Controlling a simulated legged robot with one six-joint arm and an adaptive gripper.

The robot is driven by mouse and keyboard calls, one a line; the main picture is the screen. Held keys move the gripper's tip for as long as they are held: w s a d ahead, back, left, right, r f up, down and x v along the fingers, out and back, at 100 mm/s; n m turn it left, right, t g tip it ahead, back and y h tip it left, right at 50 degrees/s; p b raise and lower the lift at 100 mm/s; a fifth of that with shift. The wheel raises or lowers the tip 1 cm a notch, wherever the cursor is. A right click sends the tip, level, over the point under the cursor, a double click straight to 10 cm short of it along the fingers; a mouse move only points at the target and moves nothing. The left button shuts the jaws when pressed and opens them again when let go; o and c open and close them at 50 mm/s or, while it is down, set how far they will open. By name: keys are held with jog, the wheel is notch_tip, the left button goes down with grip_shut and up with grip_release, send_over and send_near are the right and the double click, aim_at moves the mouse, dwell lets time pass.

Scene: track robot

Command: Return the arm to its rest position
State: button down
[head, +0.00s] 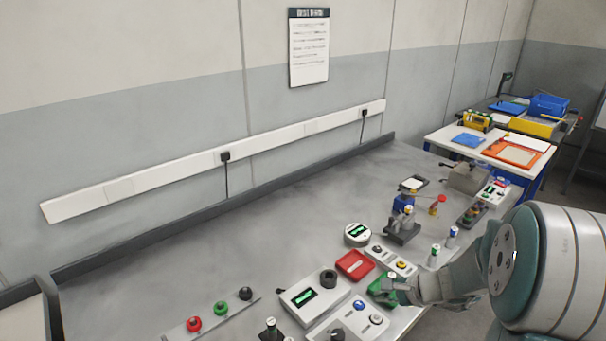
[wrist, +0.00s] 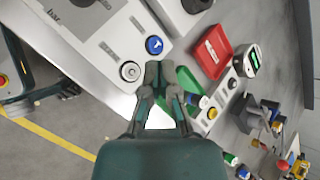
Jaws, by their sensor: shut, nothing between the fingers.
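My gripper (head: 400,294) shows at the lower right of the head view, reaching left over the bench's front edge. In the wrist view its two fingertips (wrist: 160,70) are together, with nothing between them. They appear beside a white panel with a blue button (wrist: 154,45) and a pale round button (wrist: 130,71). A green tray (wrist: 188,82) lies just right of the fingers and is partly hidden by them. I cannot tell whether the fingers touch anything. My arm extends out of the head view on the right.
The grey bench (head: 200,262) carries a red tray (head: 355,265), a round gauge (head: 357,234), a control box with a display (head: 313,298) and red, green and black buttons at the front left. The bench's back left is clear. A table with an orange tray (head: 512,154) stands beyond.

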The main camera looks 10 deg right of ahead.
jog(key=s+a+r+n+g+h, duration=0.2)
jog(key=s+a+r+n, duration=0.7)
jog(key=r+n, duration=0.1)
jog(key=s+r+n+h, duration=0.2)
jog(key=s+r+n, duration=0.1)
jog(key=s, duration=0.2)
jog(key=s+r+n+t+h, duration=0.1)
jog(key=s+r+n+h, duration=0.1)
jog(key=s+r+n, duration=0.1)
jog(key=s+n, duration=0.1)
jog(key=s, duration=0.1)
jog(key=shift+s+r+n, duration=0.25)
jog(key=shift+s+n, duration=0.05)
jog(key=shift+s, duration=0.1)
